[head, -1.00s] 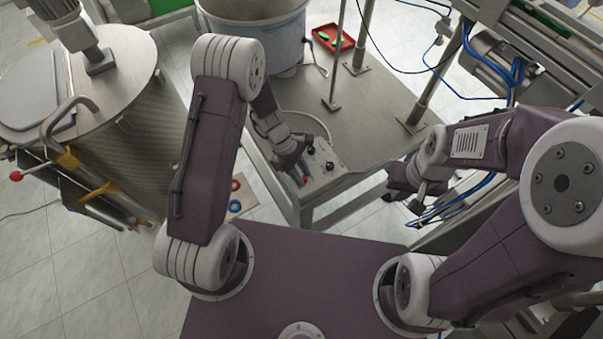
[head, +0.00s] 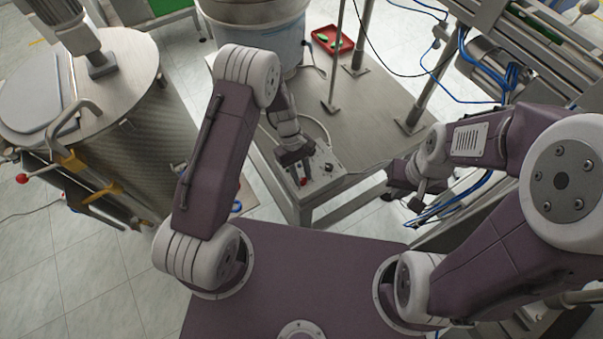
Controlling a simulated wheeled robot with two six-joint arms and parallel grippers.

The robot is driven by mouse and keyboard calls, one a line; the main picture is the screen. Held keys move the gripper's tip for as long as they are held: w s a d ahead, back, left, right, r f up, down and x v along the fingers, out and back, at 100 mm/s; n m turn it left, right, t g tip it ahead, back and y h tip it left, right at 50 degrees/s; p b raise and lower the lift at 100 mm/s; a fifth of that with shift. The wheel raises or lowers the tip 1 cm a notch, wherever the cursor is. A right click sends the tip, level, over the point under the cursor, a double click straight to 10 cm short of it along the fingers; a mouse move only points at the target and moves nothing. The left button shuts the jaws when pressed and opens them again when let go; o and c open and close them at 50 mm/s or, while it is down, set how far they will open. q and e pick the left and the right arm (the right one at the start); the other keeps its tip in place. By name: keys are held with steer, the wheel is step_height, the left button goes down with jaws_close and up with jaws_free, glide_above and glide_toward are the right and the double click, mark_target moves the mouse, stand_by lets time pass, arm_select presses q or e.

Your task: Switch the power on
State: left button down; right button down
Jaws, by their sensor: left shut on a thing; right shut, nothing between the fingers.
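The grey control box (head: 322,172) sits at the front edge of the metal table, with a red part (head: 303,182) on its front side and a small pale knob (head: 328,167) on its right part. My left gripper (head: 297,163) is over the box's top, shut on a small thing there. That thing is hidden by the fingers; it appears to be a black-knobbed switch of the box. My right gripper (head: 400,188) is shut and empty, off to the right of the box, clear of the table.
A big metal drum (head: 135,150) with a yellow clamp stands at left. A conveyor frame with blue cables is at right.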

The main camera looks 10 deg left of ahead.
arm_select(q)
steer(key=m+y, duration=0.1)
steer(key=m, duration=0.2)
steer(key=m+g+y, duration=0.1)
steer(key=m, duration=0.1)
steer(key=shift+w+d+m, duration=0.1)
steer(key=shift+w+m, duration=0.05)
steer(key=shift+m, duration=0.25)
stand_by(0.4)
steer(key=c, duration=1.1)
jaws_free()
steer(key=b+v, duration=0.1)
steer(key=v, duration=0.8)
steer(key=shift+d+r, duration=0.1)
